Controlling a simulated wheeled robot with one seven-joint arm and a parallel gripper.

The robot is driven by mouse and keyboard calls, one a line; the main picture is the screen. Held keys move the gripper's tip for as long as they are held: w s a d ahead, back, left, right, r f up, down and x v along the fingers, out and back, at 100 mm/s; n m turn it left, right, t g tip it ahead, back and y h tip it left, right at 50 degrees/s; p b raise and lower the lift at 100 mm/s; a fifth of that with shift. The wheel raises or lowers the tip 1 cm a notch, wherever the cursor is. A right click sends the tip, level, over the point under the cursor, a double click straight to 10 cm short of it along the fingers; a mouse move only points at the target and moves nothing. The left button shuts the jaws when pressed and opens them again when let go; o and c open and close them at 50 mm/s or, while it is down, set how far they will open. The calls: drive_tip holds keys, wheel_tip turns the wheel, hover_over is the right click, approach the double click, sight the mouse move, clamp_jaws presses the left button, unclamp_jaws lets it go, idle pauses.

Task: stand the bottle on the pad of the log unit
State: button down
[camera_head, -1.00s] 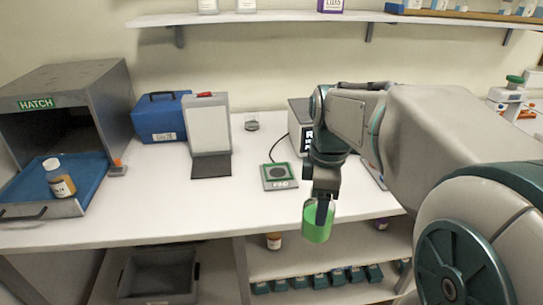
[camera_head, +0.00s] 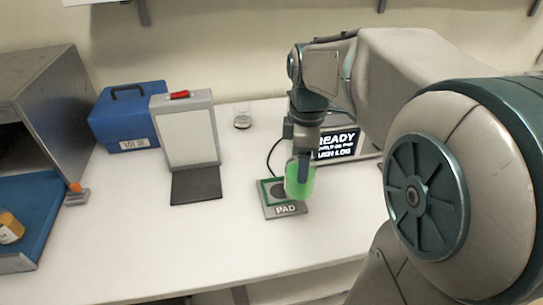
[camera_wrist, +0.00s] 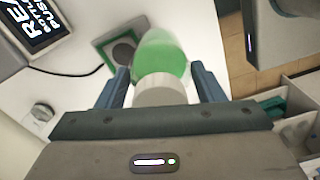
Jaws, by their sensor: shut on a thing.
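My gripper (camera_head: 304,160) is shut on a green bottle (camera_head: 298,182) and holds it upright over the right part of the pad (camera_head: 277,192). In the wrist view the green bottle (camera_wrist: 163,60) with its pale cap (camera_wrist: 160,90) sits between the two fingers of my gripper (camera_wrist: 161,85). The pad (camera_wrist: 122,50) shows there just beyond the bottle, partly hidden by it. I cannot tell whether the bottle touches the pad. The log unit (camera_head: 338,143) stands behind, its screen reading READY, partly hidden by my arm.
A grey stand with a white panel (camera_head: 187,138) and dark base is left of the pad. A blue case (camera_head: 125,120), a small glass jar (camera_head: 242,118) and a blue hatch tray (camera_head: 50,205) with an amber bottle (camera_head: 10,228) lie further left. The front table is clear.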

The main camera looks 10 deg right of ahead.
drive_tip(key=w+a+f+p, duration=0.2)
drive_tip(key=w+f, duration=0.8)
drive_tip(key=shift+f, duration=0.15)
drive_tip(key=shift+f, duration=0.1)
drive_tip(key=shift+f, duration=0.15)
drive_tip(key=shift+c, duration=1.9)
unclamp_jaws()
